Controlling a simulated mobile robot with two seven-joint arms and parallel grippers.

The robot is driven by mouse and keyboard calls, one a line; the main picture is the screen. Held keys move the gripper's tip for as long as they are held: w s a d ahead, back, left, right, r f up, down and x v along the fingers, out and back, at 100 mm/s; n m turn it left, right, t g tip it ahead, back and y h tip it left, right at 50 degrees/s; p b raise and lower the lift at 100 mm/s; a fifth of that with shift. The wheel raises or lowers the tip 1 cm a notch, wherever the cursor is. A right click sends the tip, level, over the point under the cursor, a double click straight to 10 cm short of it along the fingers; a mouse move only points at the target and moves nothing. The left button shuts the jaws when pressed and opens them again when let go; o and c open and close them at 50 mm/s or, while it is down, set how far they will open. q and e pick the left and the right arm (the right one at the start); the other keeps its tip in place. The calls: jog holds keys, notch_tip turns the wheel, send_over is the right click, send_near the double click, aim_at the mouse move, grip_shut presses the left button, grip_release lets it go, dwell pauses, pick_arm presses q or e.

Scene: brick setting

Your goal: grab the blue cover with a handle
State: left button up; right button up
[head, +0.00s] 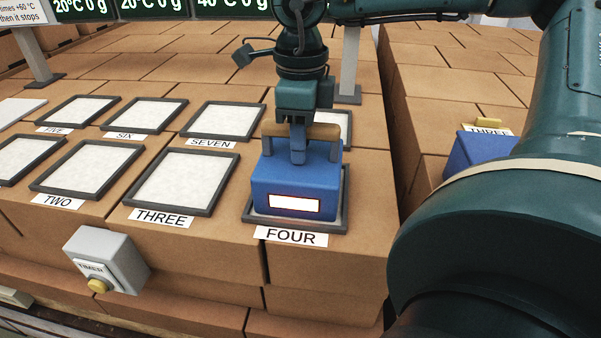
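A blue cover (272,182) with a brown handle (325,131) and a small lit white panel on its front stands upright on the grey-framed pad labelled FOUR (340,215). My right gripper (298,155) points down at the handle from above. One finger shows in front of the handle's middle; the other is hidden, so I cannot tell whether the grip is closed. A second blue cover (478,152) shows partly at the right, with a yellowish top piece and a label reading THREE; my arm hides part of it. My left gripper is not in view.
Empty framed pads, including the one labelled THREE (180,180), fill the brick top to the left. A grey timer box (107,258) with a yellow button sits on the front brick face. Posts and display signs (150,8) stand behind. A gap separates the right brick block.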

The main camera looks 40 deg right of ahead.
grip_shut()
dwell(0.9)
jog(key=shift+w+r, duration=0.15)
